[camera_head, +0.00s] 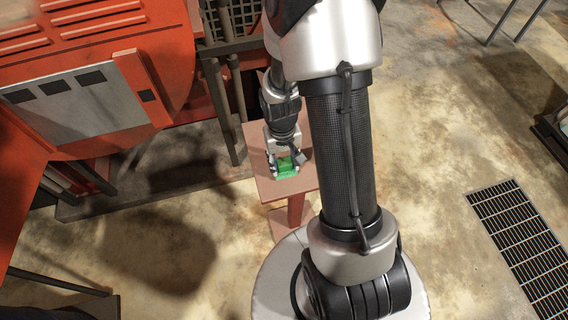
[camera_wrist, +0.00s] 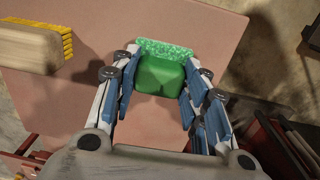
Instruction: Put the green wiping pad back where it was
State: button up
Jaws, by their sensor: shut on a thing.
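The green wiping pad (camera_wrist: 160,74) is between the two fingers of my gripper (camera_wrist: 158,92) in the wrist view. It has a smooth green body and a speckled, lighter green strip along its far edge. My gripper is shut on it. In the head view, the pad (camera_head: 286,167) shows at the tip of my gripper (camera_head: 284,164), over the top of a small reddish-brown stand (camera_head: 265,187). I cannot tell whether the pad touches the stand top.
A brush (camera_wrist: 32,46) with yellow bristles lies at the upper left of the wrist view. A large orange machine (camera_head: 165,60) stands left of the stand. A floor grate (camera_head: 520,240) is at the right. The concrete floor between is mostly clear.

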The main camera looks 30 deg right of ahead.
jog(key=shift+f, duration=0.35)
jog(key=shift+f, duration=0.15)
jog(key=o, duration=1.2)
notch_tip(320, 180, up, 13)
jog(key=p, duration=0.5)
notch_tip(320, 180, up, 7)
jog(key=t, duration=0.1)
send_over(283, 162)
jog(key=a, duration=0.2)
jog(key=s+a+r+n+t, duration=0.3)
jog(key=s+a+r, duration=0.5)
jog(key=s+r, duration=0.5)
jog(key=shift+s+r+t, duration=0.25)
jog(key=shift+r+t, duration=0.05)
jog(key=shift+a, duration=0.1)
